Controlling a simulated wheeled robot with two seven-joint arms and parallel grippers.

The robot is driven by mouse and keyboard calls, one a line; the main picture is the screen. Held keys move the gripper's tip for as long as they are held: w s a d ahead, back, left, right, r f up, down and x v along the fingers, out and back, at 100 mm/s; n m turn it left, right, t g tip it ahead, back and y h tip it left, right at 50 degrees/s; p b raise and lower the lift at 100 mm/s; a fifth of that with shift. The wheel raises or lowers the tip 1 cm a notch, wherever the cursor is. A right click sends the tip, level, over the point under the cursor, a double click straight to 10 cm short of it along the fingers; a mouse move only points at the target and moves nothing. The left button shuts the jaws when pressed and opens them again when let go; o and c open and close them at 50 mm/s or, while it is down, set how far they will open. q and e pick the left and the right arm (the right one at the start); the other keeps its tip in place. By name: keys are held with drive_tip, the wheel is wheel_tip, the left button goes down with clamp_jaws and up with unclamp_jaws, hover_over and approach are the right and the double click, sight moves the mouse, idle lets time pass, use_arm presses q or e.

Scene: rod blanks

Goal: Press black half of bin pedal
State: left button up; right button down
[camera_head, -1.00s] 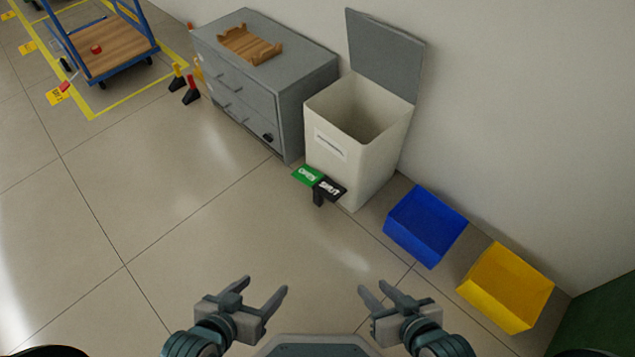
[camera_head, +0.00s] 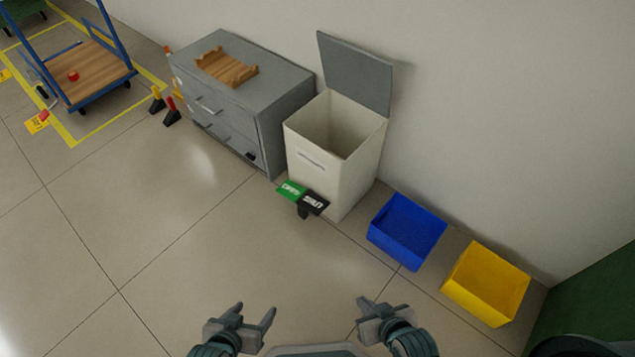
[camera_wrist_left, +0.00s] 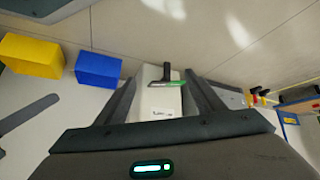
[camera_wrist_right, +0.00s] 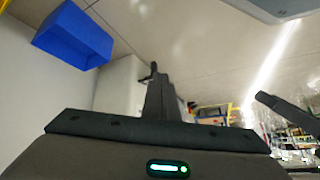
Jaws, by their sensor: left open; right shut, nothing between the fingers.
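The cream bin (camera_head: 350,176) stands against the wall with its grey lid (camera_head: 355,75) raised. Its pedal sticks out at the front near the floor, with a green half (camera_head: 291,190) on the left and a black half (camera_head: 314,202) on the right, both lettered in white. The pedal also shows in the left wrist view (camera_wrist_left: 167,83). My left gripper (camera_head: 254,311) is open and empty, at the bottom of the head view, well short of the pedal. My right gripper (camera_head: 362,308) is shut and empty, also well short of it. Neither touches anything.
A grey drawer cabinet (camera_head: 270,97) with a wooden tray (camera_head: 226,68) on top stands left of the bin. A blue box (camera_head: 407,232) and a yellow box (camera_head: 486,283) sit to its right. A cart (camera_head: 90,75) is far left. The floor before the bin is clear.

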use_arm(q)
drive_tip(key=s+a+f+g+y+p, duration=0.1)
drive_tip(key=s+a+f+g+p, duration=0.1)
drive_tip(key=s+a+f+p, duration=0.3)
wheel_tip(320, 180, down, 5)
drive_tip(key=p, duration=0.4)
drive_tip(key=shift+s+f+p, duration=0.15)
drive_tip(key=shift+p, duration=0.2)
use_arm(e)
drive_tip(key=s+d+f+g+h, duration=0.1)
drive_tip(key=s+d+f, duration=0.3)
drive_tip(key=f, duration=0.6)
drive_tip(key=shift+s+d+f+g+h, duration=0.15)
drive_tip(key=shift+s+d+g+h, duration=0.2)
drive_tip(key=shift+s+g, duration=0.3)
